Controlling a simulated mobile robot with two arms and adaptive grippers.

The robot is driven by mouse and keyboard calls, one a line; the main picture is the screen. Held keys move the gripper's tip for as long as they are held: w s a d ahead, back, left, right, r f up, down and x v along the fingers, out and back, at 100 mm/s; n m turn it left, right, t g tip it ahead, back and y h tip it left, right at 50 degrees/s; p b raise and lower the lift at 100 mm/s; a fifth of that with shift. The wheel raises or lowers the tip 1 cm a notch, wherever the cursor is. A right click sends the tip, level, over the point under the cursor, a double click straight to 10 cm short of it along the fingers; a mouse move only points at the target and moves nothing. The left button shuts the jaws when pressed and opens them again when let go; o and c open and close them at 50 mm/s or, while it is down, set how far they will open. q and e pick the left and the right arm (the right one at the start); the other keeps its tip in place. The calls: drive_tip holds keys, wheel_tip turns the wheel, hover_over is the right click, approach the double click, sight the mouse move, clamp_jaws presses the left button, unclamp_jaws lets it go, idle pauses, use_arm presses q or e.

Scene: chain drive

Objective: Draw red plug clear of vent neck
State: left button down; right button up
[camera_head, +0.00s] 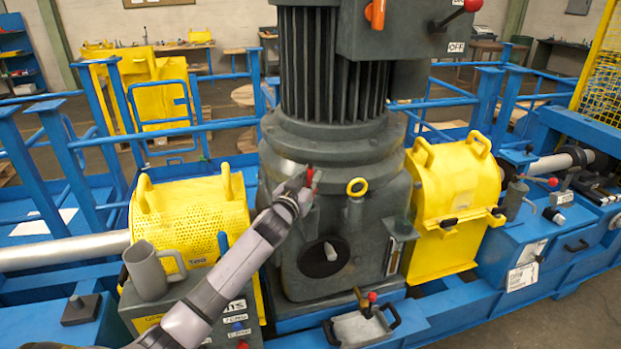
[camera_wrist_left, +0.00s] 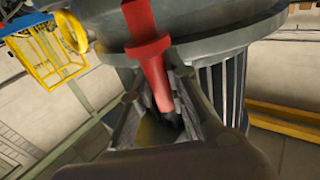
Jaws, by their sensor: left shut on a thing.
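The red plug (camera_head: 310,176) is at the upper left front of the dark grey gearbox housing (camera_head: 365,225), below the finned motor. My left gripper (camera_head: 303,186) reaches up to it from the lower left and is shut on it. In the left wrist view the red plug (camera_wrist_left: 147,50) stands between the gripper's two fingers (camera_wrist_left: 158,100), its wider collar showing above them. The vent neck cannot be made out; the plug and gripper cover that spot, so I cannot tell whether the plug is still seated. My right gripper is not in view.
Yellow guards flank the housing, left (camera_head: 190,215) and right (camera_head: 450,205). A grey jug (camera_head: 150,270) stands beside my left arm. A tray with black handles (camera_head: 361,328) is at the front.

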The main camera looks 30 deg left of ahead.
sight(311, 168)
use_arm(q)
drive_tip(key=shift+r+p, duration=1.55)
drive_tip(key=shift+r, duration=0.4)
